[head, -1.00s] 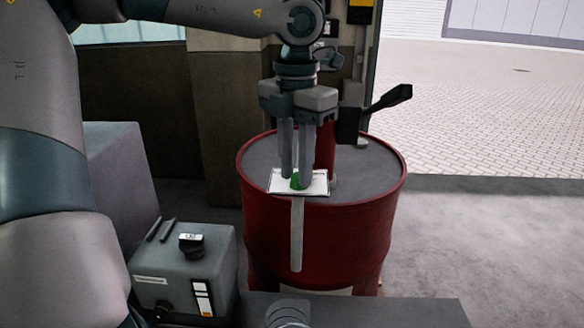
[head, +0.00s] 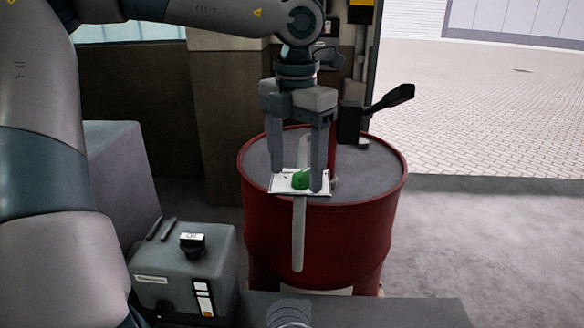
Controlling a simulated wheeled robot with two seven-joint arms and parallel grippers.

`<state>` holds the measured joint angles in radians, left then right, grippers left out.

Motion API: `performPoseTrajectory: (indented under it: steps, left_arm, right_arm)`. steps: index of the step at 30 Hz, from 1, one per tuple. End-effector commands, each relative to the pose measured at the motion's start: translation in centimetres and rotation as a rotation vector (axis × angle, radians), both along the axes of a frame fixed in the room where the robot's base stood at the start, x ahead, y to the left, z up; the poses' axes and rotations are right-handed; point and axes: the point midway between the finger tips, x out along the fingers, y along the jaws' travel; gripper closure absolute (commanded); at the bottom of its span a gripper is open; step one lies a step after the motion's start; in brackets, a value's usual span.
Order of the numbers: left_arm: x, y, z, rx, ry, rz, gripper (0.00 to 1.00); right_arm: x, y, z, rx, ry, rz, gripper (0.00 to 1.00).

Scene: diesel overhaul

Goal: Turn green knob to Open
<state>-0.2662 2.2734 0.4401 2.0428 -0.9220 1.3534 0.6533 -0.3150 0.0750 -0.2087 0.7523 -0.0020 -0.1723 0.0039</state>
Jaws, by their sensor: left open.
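The green knob (head: 301,179) sits on a white plate (head: 284,184) at the near rim of the red drum (head: 318,240). My left gripper (head: 298,184) points straight down over the plate. Its jaws are open, one finger to the left of the knob and one to the right, with gaps visible on both sides. The writing on the plate is too small to read, so the knob's setting cannot be told. My right gripper is not in view.
A grey strip (head: 298,235) hangs down the drum's front below the plate. A black lever (head: 388,97) stands at the drum's back right. A grey box with a black knob (head: 192,243) stands at the lower left. The paved floor at the right is clear.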

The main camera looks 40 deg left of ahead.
Motion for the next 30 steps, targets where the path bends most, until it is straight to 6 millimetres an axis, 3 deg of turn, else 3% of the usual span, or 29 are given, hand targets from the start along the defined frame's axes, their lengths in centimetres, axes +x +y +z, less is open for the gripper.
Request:
performPoseTrajectory:
  steps: [1, 5, 19, 30]
  left_arm:
    - [0.0, 0.0, -0.8, 0.000, -0.001, 0.000, 0.34]
    - [0.0, 0.0, 0.2, 0.001, -0.001, 0.000, 0.34]
    - [0.0, 0.1, 6.1, 0.000, -0.001, 0.002, 0.34]
    - [0.0, 0.1, 6.5, 0.000, 0.000, 0.000, 0.34]
  right_arm:
    - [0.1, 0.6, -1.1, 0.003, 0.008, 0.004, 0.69]
    - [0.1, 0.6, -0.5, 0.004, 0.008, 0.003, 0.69]
    - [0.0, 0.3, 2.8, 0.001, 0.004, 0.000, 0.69]
    - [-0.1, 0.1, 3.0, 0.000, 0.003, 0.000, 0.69]
